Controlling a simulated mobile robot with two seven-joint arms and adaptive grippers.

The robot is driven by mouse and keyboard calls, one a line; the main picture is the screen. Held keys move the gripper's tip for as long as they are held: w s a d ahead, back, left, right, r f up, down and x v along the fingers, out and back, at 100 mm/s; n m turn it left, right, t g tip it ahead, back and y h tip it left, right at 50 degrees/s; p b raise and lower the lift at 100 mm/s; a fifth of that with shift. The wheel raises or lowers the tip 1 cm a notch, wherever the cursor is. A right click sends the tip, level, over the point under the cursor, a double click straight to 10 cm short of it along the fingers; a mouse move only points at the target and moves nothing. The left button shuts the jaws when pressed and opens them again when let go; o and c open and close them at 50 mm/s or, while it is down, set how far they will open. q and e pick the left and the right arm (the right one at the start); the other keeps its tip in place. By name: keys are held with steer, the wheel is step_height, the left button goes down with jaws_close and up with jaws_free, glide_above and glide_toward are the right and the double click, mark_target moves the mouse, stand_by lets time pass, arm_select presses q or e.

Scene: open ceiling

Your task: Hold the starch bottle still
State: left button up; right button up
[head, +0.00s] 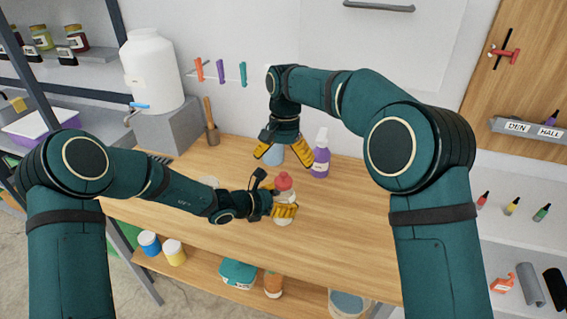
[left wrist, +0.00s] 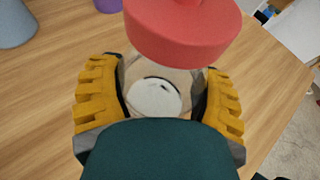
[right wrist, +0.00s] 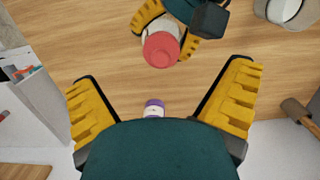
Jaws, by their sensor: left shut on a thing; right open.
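The bottle (head: 283,217) has a red cap (head: 284,181) and a pale, see-through body with something whitish inside. It stands near the middle of the wooden table. My left gripper (head: 279,204) is shut around its body below the cap; in the left wrist view a yellow finger lies on each side of the bottle (left wrist: 152,98). I cannot read a label on it. My right gripper (head: 283,153) is open and empty, pointing down above the back of the table. In the right wrist view the red cap (right wrist: 161,49) shows beyond its spread fingers (right wrist: 160,88).
A purple bottle (head: 320,163) with a white top and a blue-grey vessel (head: 272,157) stand behind, near the right gripper. A clear jar (right wrist: 283,8) stands on the table left of the bottle. A white dispenser (head: 152,72) is at back left. The table's right side (head: 360,215) is clear.

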arm_select(q)
steer(key=o, duration=1.3)
steer(key=v, duration=1.2)
steer(key=shift+s, duration=0.1)
